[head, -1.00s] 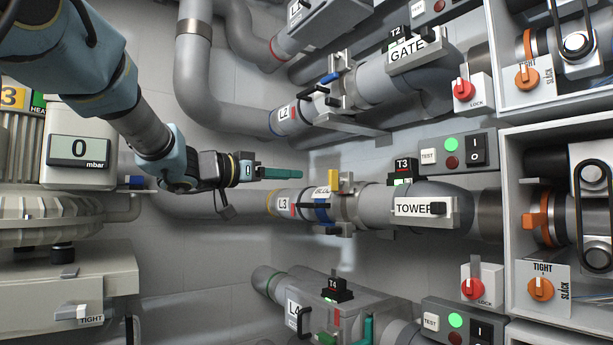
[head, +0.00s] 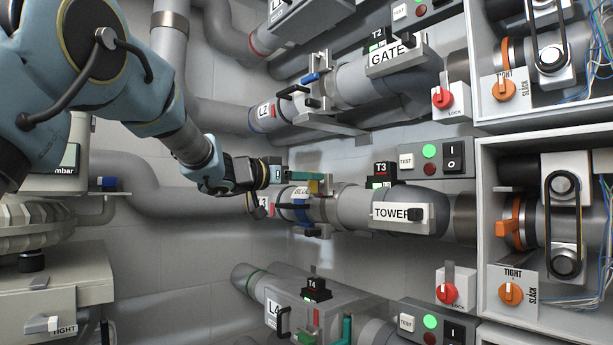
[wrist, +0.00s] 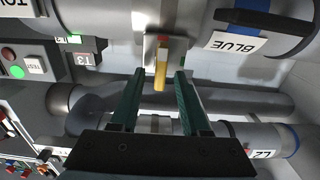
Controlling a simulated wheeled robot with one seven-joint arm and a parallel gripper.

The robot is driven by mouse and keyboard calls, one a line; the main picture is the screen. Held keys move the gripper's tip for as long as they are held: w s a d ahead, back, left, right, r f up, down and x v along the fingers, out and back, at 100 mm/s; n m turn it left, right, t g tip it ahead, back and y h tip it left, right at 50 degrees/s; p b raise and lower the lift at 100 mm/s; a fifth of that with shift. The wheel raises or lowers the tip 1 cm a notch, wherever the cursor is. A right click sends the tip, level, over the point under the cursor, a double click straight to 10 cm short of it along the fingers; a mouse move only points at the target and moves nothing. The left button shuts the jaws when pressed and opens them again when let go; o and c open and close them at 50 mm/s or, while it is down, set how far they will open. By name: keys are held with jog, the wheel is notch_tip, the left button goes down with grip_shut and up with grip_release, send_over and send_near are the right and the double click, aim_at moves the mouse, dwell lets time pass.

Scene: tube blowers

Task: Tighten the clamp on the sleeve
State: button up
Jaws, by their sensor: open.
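The L3 pipe runs across the middle of the head view, with a sleeve labelled BLUE (head: 300,191) and a blue band (head: 300,215). A metal clamp bracket with a yellow lever (head: 327,183) sits on it. My gripper (head: 310,177) is at the lever, its green fingers reaching toward it from the left. In the wrist view my gripper (wrist: 158,73) is open, with the yellow lever (wrist: 160,70) between the fingertips, apparently touching neither. The BLUE label (wrist: 233,43) shows at upper right there. The fingers partly hide the clamp in the head view.
The L2 pipe (head: 264,112) with a blue lever lies above, and the L4 unit (head: 315,310) lies below. To the right are the TOWER label (head: 390,213), a TEST panel (head: 437,160), a red switch (head: 447,293) and a cabinet with an orange handle (head: 505,228).

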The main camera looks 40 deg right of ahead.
grip_shut()
dwell(0.3)
dwell(0.3)
